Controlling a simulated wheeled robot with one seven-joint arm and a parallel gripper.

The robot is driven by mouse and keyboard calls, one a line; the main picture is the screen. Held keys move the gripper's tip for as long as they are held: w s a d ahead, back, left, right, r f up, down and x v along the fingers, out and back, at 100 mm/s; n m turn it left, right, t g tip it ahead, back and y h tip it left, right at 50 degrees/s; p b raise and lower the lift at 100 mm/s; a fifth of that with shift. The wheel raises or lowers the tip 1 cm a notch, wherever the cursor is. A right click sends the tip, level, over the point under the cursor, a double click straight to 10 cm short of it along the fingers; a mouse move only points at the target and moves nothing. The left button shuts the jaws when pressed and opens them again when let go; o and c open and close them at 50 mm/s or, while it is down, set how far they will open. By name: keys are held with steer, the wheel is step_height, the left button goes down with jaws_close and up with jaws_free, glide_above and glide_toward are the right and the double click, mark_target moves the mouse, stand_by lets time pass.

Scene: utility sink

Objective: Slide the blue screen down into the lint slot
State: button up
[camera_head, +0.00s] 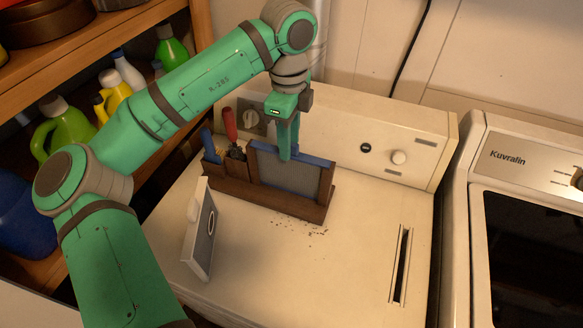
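The blue screen (310,160) has a blue top edge and a grey mesh face. It stands upright in the right part of a brown wooden rack (300,206) on top of the white machine. My gripper (285,155) points down at the screen's top edge, with a green finger in front of the mesh. I cannot tell if it is closed on the screen; the far finger is hidden. The lint slot (402,266) is a long, narrow dark opening at the right of the machine top, well apart from my gripper.
A white-framed screen (201,232) stands tilted at the left front of the machine top. A red-handled tool (230,124) and a blue-handled brush (208,141) stand in the rack's left part. Dark crumbs lie before the rack. The control panel (370,130) rises behind. The top between rack and slot is clear.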

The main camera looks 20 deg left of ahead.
mark_target(290, 169)
step_height(290, 169, down, 7)
stand_by(0.5)
steer(key=shift+s+r, duration=0.1)
jaws_close()
